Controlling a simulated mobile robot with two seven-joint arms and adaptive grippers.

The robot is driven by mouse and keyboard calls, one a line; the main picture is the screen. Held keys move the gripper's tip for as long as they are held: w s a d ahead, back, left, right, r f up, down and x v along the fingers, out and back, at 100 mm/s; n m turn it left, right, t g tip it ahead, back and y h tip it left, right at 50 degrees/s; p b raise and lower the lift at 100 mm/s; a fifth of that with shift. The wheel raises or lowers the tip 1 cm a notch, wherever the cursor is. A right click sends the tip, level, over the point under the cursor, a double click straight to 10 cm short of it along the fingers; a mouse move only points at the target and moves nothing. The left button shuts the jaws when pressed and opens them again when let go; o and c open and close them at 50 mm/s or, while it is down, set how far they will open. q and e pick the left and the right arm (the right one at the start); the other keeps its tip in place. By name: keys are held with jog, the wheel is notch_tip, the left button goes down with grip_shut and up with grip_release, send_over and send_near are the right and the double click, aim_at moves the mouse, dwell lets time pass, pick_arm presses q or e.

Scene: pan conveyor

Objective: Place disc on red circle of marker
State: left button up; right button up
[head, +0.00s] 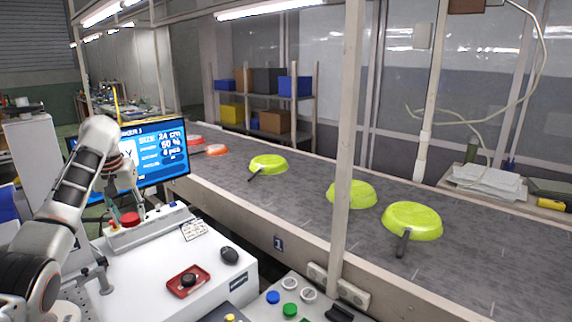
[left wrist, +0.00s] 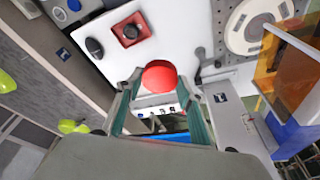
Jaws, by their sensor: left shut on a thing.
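A red disc (left wrist: 160,76) sits between the tips of my left gripper (left wrist: 159,88) in the left wrist view. My left gripper is shut on it. In the head view the left gripper (head: 122,204) points down at the left, beside the monitor, with the red disc (head: 130,219) at its lower end. The disc appears over or close to a low white unit on the desk; I cannot tell whether it touches. No red circle of a marker can be made out clearly. My right gripper is not in view.
The white desk holds a red tray (head: 188,282) with a black knob-like piece and a black mouse (head: 229,255). A monitor (head: 150,155) stands behind. Green pans (head: 412,221) lie on the grey conveyor (head: 300,195). A post (head: 347,150) rises beside it.

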pick_arm(q)
jog(key=s+d+r+m, duration=0.1)
jog(key=s+d+r, duration=0.1)
jog(key=d+r, duration=0.4)
jog(key=s+d+f+m, duration=0.1)
jog(key=s+d+f, duration=0.2)
jog(key=s+d, duration=0.45)
jog(key=s+d+f, duration=0.3)
jog(key=s+f, duration=0.3)
jog(key=s, duration=0.3)
jog(key=s+d+f+m+h, duration=0.1)
jog(key=s+d+f, duration=0.3)
jog(key=s, duration=0.5)
notch_tip(320, 180, down, 3)
jog(key=shift+s+r, duration=0.2)
